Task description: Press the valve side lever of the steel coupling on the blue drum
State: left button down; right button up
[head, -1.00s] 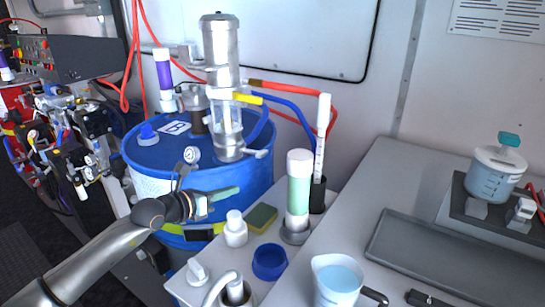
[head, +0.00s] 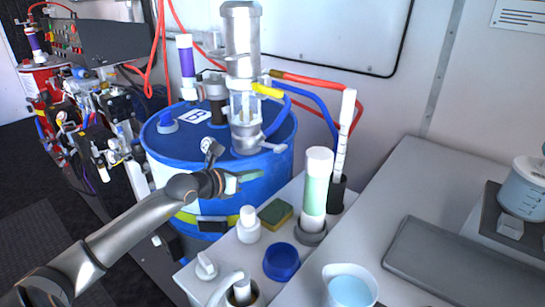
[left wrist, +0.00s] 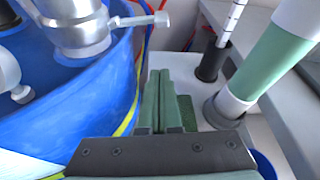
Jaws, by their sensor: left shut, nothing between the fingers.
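The blue drum (head: 225,181) stands left of the bench, marked B on its lid. A steel coupling (head: 246,138) stands upright on the lid below a tall metal and clear cylinder (head: 242,45). Its side lever (head: 274,148) points right, toward the drum's rim. The coupling (left wrist: 82,28) and lever (left wrist: 143,19) also show at the top of the left wrist view. My left gripper (head: 253,176) is shut and empty, with green fingers. It is in front of the drum, below the lever and apart from it. The fingers also show in the left wrist view (left wrist: 164,78). My right gripper is not in view.
A white bottle (head: 248,226), a sponge (head: 275,213), a blue cap (head: 281,261) and a green-and-white tube (head: 315,190) stand close right of my gripper. A black holder (head: 337,194) is behind them. Red and blue hoses (head: 310,118) run behind the coupling.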

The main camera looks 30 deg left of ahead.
aim_at(271, 146)
pick_arm(q)
jog(key=w+r+p, duration=0.1)
jog(key=w, duration=0.7)
jog(key=shift+d+r, duration=0.15)
jog(key=shift+d, duration=0.1)
jog(key=shift+r, duration=0.1)
dwell(0.3)
